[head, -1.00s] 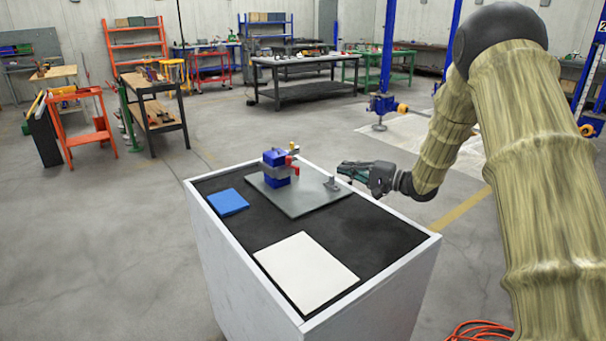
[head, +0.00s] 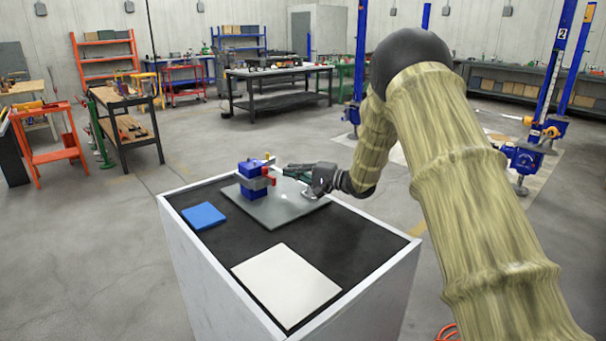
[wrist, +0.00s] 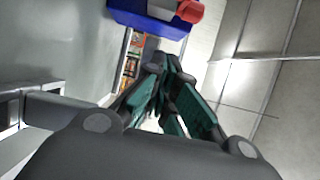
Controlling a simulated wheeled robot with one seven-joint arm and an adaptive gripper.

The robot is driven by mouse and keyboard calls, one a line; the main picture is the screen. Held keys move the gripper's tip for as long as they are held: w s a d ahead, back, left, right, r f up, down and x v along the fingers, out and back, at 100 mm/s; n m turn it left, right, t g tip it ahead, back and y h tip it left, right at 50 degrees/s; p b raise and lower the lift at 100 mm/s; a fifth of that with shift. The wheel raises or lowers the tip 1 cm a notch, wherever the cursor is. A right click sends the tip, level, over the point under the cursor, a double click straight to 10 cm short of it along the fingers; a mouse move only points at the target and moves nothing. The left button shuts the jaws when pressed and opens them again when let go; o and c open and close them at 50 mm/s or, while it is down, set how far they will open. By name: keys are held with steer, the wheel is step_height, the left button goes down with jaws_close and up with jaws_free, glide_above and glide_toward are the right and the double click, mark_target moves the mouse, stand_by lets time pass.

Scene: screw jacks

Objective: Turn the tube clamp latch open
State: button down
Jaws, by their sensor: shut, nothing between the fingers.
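The tube clamp is a blue block body (head: 252,180) with a grey band, standing on a grey plate (head: 268,213) on the cabinet top. Its red latch (head: 268,180) is on the right side, facing my gripper. My gripper (head: 287,171) is shut and empty, just right of the red latch in the head view; I cannot tell whether it touches. In the wrist view the shut fingertips (wrist: 164,62) point toward the blue body (wrist: 150,18), with the red part (wrist: 190,10) at the top, apart from the fingertips.
A blue pad (head: 204,216) and a white panel (head: 286,285) lie on the cabinet's dark top (head: 345,238), which has a raised white rim. A small metal fitting (head: 309,194) stands on the plate below my gripper. Workbenches and shelves are far behind.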

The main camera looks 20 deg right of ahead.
mark_target(269, 176)
steer(key=shift+s+a, duration=0.5)
steer(key=shift+a, duration=0.4)
steer(key=shift+s+a, duration=0.5)
steer(key=shift+a, duration=0.35)
